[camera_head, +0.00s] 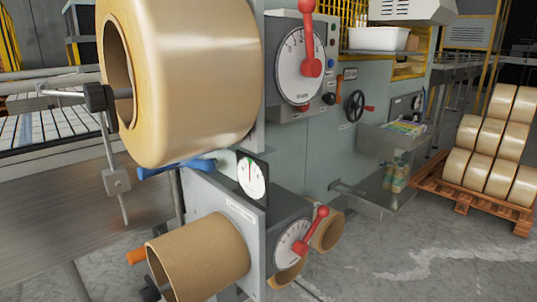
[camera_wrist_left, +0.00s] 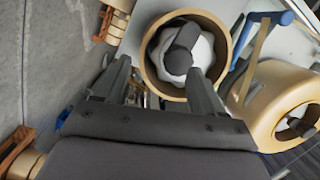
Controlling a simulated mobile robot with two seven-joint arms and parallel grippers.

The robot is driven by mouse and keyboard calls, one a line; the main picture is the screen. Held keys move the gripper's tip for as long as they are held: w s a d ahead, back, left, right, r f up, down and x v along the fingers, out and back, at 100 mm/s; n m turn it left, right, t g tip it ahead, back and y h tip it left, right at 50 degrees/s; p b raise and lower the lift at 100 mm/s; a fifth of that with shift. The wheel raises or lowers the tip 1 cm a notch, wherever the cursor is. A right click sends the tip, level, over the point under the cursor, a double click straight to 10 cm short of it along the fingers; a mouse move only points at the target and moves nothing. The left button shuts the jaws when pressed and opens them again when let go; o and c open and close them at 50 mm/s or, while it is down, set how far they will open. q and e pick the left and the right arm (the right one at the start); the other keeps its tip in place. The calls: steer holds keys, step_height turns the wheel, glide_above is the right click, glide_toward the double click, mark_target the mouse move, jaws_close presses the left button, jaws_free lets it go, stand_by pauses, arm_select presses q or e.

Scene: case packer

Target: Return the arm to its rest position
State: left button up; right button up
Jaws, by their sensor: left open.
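My left gripper (camera_wrist_left: 160,66) shows only in the left wrist view. Its two dark fingers are spread apart with nothing held between them. Beyond the fingertips is the open end of a tan tube (camera_wrist_left: 226,62) with a white and dark hub inside. I cannot tell the exact gap between fingers and tube. Neither arm shows in the head view, and my right gripper is in no view.
In the head view a large tan roll (camera_head: 195,75) hangs on the machine's upper spindle, above a brown cardboard tube (camera_head: 205,262). Red levers (camera_head: 311,68) and a blue handle (camera_head: 178,168) stick out. A pallet (camera_head: 465,193) of rolls stands right on open floor.

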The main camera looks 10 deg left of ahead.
arm_select(q)
steer(key=s+d+f+n+g+y+p, duration=0.4)
steer(key=s+d+f+n, duration=0.5)
steer(key=n, duration=0.9)
steer(key=s+d+g+y, duration=0.1)
steer(key=s+d+y, duration=0.1)
steer(key=s+d, duration=0.1)
steer(key=shift+d+f, duration=0.2)
steer(key=shift+d, duration=0.3)
